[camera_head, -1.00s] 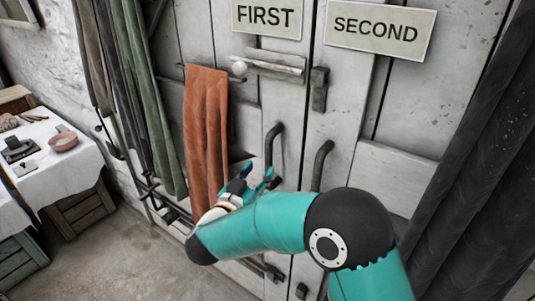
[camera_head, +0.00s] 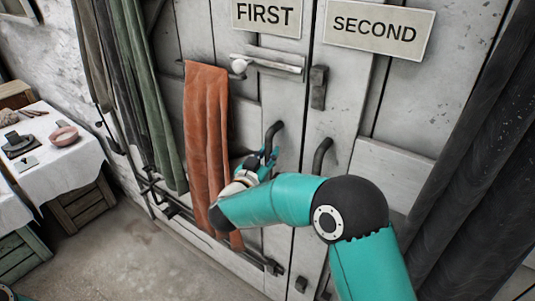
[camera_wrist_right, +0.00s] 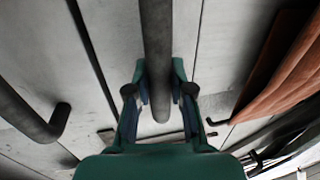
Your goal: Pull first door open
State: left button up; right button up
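The first door (camera_head: 292,100) is a worn white panel under a FIRST sign (camera_head: 266,13). It looks closed. Its dark curved handle (camera_head: 273,131) stands upright near the door's right edge. My right gripper (camera_head: 265,159) is at the handle's lower part. In the right wrist view the handle (camera_wrist_right: 157,40) runs down between the two fingers of my right gripper (camera_wrist_right: 160,85). My left gripper is not in view.
The second door's handle (camera_head: 320,157) is close to the right, under a SECOND sign (camera_head: 379,27). An orange cloth (camera_head: 206,135) hangs left of my gripper. A latch bar (camera_head: 272,66) sits above. A cloth-covered table (camera_head: 67,160) stands at the left.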

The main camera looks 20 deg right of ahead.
grip_shut()
jog(key=shift+w+d, duration=0.25)
jog(key=shift+d, duration=0.15)
jog(key=s+d+x, duration=0.1)
jog(key=d+x, duration=0.1)
jog(key=x, duration=0.8)
jog(key=shift+s, duration=0.25)
jog(key=o, duration=0.7)
grip_release()
jog(key=shift+d, duration=0.1)
jog(key=v, duration=1.2)
